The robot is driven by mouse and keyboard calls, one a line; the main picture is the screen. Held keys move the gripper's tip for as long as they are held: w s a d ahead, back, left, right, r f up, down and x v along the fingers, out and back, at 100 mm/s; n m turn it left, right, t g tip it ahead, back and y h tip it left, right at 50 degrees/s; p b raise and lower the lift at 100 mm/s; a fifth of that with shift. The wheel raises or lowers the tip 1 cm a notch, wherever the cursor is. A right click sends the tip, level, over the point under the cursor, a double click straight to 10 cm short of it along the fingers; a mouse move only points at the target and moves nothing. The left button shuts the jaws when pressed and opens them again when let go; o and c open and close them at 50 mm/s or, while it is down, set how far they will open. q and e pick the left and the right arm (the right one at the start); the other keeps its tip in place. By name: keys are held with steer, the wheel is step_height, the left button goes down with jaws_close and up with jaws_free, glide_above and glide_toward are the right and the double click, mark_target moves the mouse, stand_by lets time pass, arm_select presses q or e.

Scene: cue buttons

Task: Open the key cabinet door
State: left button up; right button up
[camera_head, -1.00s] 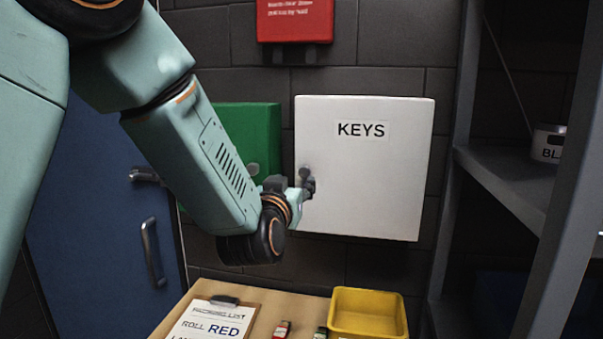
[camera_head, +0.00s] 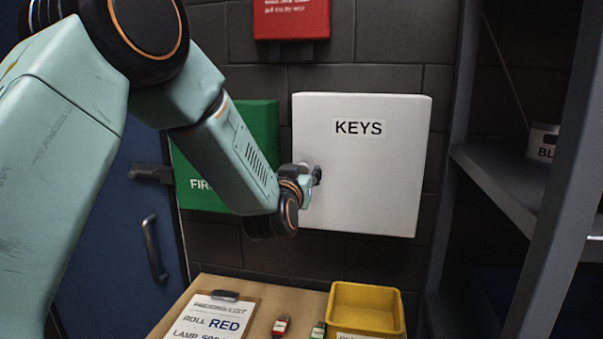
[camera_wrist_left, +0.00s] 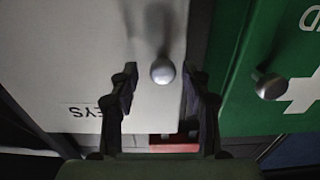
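The white key cabinet (camera_head: 375,185), marked KEYS, hangs on the wall with its door shut. My left gripper (camera_head: 314,178) is at the left edge of its door in the head view. In the left wrist view, the cabinet face (camera_wrist_left: 70,65) appears upside down with a round metal knob (camera_wrist_left: 162,72). The open fingers of my left gripper (camera_wrist_left: 162,82) stand on either side of this knob, with gaps showing on both sides. Whether the fingertips reach as deep as the knob is hard to tell. My right gripper is not in view.
A green first-aid cabinet (camera_head: 190,175) with its own knob (camera_wrist_left: 270,87) hangs close on the left. A red box (camera_head: 292,18) is above. Below is a table with a clipboard (camera_head: 208,318) and a yellow bin (camera_head: 367,308). A grey shelf (camera_head: 500,180) stands at right.

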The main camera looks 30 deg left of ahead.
arm_select(q)
steer(key=shift+d, duration=0.1)
steer(key=shift+c, duration=1.4)
steer(key=shift+s+a, duration=0.2)
steer(key=shift+a, duration=0.15)
steer(key=c, duration=0.3)
steer(key=shift+w+d, duration=0.1)
steer(key=shift+d, duration=0.1)
jaws_close()
steer(key=shift+a, duration=0.1)
steer(key=shift+s+y, duration=0.2)
steer(key=shift+y, duration=0.1)
